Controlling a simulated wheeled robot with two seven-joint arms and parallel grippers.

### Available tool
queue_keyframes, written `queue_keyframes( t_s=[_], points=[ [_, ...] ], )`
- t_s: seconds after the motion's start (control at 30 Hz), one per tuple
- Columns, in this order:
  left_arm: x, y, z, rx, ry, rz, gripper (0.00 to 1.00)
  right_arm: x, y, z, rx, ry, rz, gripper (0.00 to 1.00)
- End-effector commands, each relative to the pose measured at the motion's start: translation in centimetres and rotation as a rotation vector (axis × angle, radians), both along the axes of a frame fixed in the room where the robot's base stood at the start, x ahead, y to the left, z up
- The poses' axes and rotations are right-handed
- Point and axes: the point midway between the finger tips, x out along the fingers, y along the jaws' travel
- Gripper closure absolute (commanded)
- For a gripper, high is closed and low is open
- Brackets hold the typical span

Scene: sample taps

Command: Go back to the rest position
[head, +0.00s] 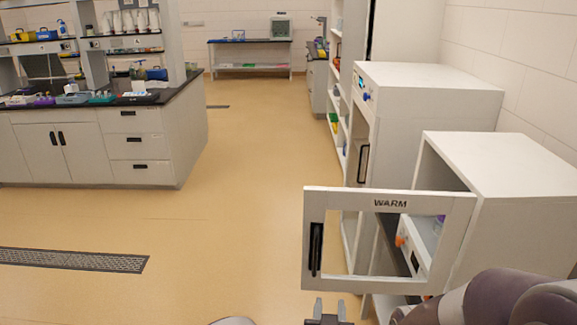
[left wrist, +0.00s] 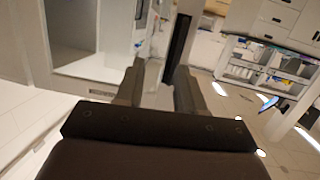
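The cabinet (head: 512,165) at the right has its door (head: 340,195), marked WARM, swung open toward me. The door has a black upright handle (head: 316,250), which also shows in the left wrist view (left wrist: 180,45). My left gripper (head: 328,311) shows only by its fingertips at the bottom edge, below the door. In the left wrist view the left gripper (left wrist: 160,68) has its fingers apart, with nothing held between them. The handle stands beyond the fingers, near the right one. My right gripper is out of view; a grey arm link of mine fills the lower right corner.
A taller white cabinet (head: 420,85) and shelves stand behind the open one. A small orange part (head: 400,241) shows through the door frame. A lab bench (head: 90,150) stands at the left, a far table (head: 250,44) at the back. The floor between is clear.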

Motion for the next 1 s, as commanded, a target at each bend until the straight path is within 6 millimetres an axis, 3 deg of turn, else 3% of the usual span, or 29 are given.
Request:
queue_keyframes(
  t_s=[0.03, 0.07, 0.1, 0.17, 0.3, 0.4, 0.5, 0.63, 1.0],
  points=[
    [-1.8, -1.0, -2.8, 0.029, 0.152, -0.096, 0.62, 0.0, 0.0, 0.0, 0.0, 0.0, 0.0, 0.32],
    [-3.1, -1.4, -4.2, 0.049, 0.267, -0.159, 0.62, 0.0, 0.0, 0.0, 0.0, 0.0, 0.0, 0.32],
    [-4.8, -0.6, -5.8, 0.086, 0.431, -0.221, 0.62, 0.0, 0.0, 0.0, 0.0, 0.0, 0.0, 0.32],
    [-7.4, 2.9, -7.0, 0.149, 0.685, -0.265, 0.62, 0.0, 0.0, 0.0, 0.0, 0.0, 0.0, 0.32],
    [-13.7, 15.3, -5.8, 0.268, 1.133, -0.195, 0.62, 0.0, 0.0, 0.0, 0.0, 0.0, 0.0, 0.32],
    [-16.7, 22.3, -3.8, 0.283, 1.279, -0.089, 0.62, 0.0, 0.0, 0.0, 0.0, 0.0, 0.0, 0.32],
    [-16.6, 26.6, -2.0, 0.216, 1.262, 0.032, 0.62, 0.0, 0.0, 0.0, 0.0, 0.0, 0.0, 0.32],
    [-15.8, 28.6, -1.3, 0.154, 1.241, 0.111, 0.62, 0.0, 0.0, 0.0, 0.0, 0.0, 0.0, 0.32],
    [-15.7, 28.7, -1.4, 0.148, 1.24, 0.116, 0.62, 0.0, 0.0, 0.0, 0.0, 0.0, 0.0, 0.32]
  ],
)
